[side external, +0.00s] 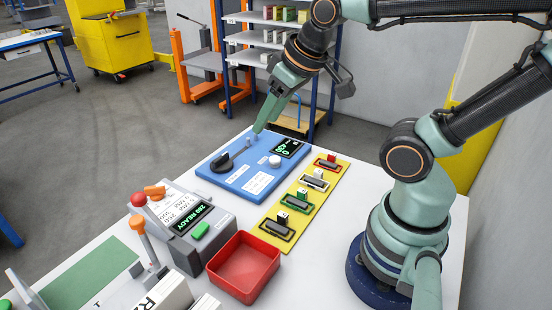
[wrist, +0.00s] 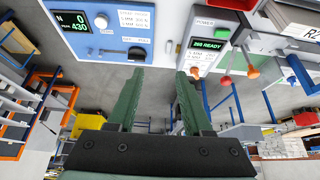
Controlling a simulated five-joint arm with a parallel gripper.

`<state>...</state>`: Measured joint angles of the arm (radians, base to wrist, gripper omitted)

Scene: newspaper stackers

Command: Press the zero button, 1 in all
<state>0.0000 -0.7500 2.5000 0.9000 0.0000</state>
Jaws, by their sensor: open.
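A blue panel (side external: 215,170) lies on the white table with a dark display (side external: 286,148) showing green digits. A white round button (side external: 275,161) sits beside the display; it also shows in the wrist view (wrist: 101,20), next to the display (wrist: 72,22). The labels are too small to read, so I cannot tell whether it is marked zero. A black lever (side external: 225,160) is on the same panel. My gripper (side external: 258,130) points down over the panel's back edge, apart from the white button. In the wrist view its green fingers (wrist: 159,78) are spread and empty.
A yellow board (side external: 272,228) with several small framed pieces lies right of the panel. A grey machine (side external: 190,245) with a green button, red knob and orange lever stands in front, beside a red tray (side external: 245,288). Shelves stand behind the table.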

